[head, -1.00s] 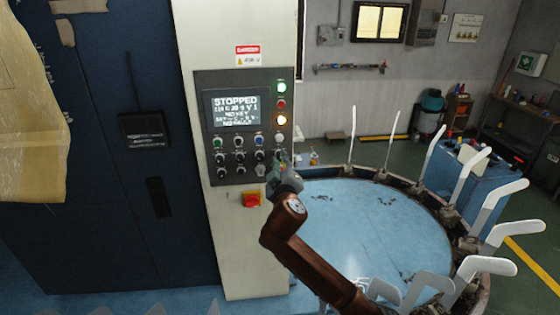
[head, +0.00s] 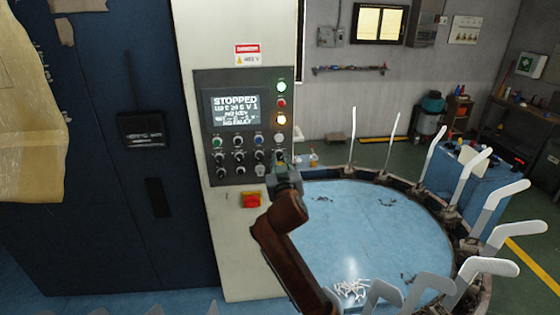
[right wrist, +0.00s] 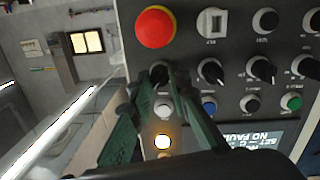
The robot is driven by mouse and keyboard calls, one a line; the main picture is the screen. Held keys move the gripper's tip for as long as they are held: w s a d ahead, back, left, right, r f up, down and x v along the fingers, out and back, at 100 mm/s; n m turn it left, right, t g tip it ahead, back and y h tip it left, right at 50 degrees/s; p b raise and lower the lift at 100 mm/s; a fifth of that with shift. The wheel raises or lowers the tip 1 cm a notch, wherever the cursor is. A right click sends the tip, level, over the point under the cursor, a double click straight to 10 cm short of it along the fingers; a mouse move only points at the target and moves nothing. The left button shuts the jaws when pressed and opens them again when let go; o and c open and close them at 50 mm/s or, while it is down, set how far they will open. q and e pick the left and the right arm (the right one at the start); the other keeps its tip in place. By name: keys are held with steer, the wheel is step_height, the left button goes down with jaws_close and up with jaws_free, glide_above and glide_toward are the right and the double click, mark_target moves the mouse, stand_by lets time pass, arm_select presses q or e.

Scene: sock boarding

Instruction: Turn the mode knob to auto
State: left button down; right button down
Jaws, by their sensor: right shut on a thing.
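The grey control panel (head: 211,150) is on the cream cabinet, with a lit display (head: 234,110) reading STOPPED. My right gripper (head: 281,161) is at the panel's lower right and hides the knob there. In the right wrist view, my right gripper's green fingers (right wrist: 161,80) are shut on a black knob (right wrist: 158,70), between a red mushroom button (right wrist: 155,27) and a white button (right wrist: 163,108). I take this for the mode knob; its label is hidden and its pointer setting cannot be told. My left gripper is out of view.
More black knobs (right wrist: 262,70) and a key switch (right wrist: 212,22) are beside the held knob. A lit amber lamp (head: 281,120) is above. A red-and-yellow switch (head: 251,200) is below the panel. A round blue table (head: 370,225) ringed with white sock forms stands right.

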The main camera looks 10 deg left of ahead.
steer(key=shift+f+m, duration=0.1)
steer(key=shift+m, duration=0.8)
steer(key=c, duration=1.8)
jaws_free()
steer(key=shift+s, duration=0.1)
steer(key=v, duration=0.7)
steer(key=shift+s+d, duration=0.1)
steer(key=shift+s, duration=0.05)
